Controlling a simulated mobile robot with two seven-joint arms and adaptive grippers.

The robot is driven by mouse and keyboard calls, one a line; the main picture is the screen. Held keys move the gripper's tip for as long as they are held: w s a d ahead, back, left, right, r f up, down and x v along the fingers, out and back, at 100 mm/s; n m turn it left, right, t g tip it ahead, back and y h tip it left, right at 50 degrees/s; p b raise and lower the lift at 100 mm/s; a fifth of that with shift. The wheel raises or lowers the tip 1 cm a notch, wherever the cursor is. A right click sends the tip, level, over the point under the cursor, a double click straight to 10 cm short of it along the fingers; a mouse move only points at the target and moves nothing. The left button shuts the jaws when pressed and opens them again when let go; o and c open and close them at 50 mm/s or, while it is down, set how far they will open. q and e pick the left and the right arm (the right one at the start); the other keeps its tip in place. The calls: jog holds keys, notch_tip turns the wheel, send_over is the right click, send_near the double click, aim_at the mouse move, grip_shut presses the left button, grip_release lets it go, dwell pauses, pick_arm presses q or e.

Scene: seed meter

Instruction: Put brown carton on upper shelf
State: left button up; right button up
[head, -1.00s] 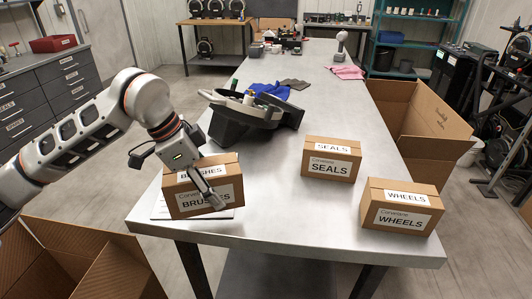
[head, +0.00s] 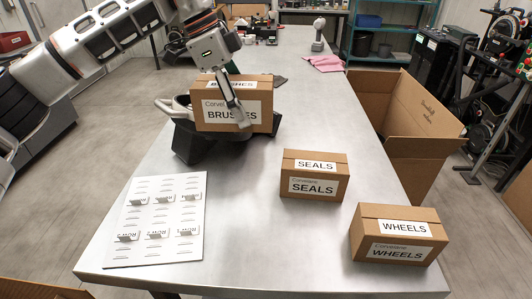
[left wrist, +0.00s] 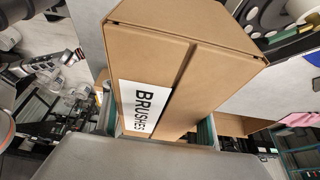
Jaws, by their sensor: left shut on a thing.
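The brown carton labelled BRUSHES (head: 220,130) is held up in my left gripper (head: 232,98), above the table and in front of the dark machine part. One finger lies over its front face, and the carton looks nearly level. In the left wrist view, the carton (left wrist: 215,75) fills the middle, between the fingers. Two other brown cartons, SEALS (head: 315,172) and WHEELS (head: 397,236), stand on the table to the right. A teal shelf unit (head: 350,30) stands at the back right; its top is cut off. My right gripper is out of view.
The grey metal table (head: 250,235) is clear at its front middle. A white panel with small labelled tabs (head: 150,215) lies at its front left. The dark machine part (head: 190,148) sits behind the held carton. An open cardboard box (head: 405,120) stands right of the table.

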pick_arm(q)
jog(key=shift+w, duration=0.25)
jog(key=shift+w+f, duration=0.1)
jog(key=shift+f, duration=0.3)
notch_tip(320, 180, down, 15)
jog(key=shift+r, duration=0.1)
jog(key=shift+f, duration=2.15)
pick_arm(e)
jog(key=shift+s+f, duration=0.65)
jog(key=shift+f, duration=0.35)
pick_arm(q)
jog(key=shift+f, duration=0.1)
jog(key=o, duration=1.3)
jog(key=shift+f, duration=0.1)
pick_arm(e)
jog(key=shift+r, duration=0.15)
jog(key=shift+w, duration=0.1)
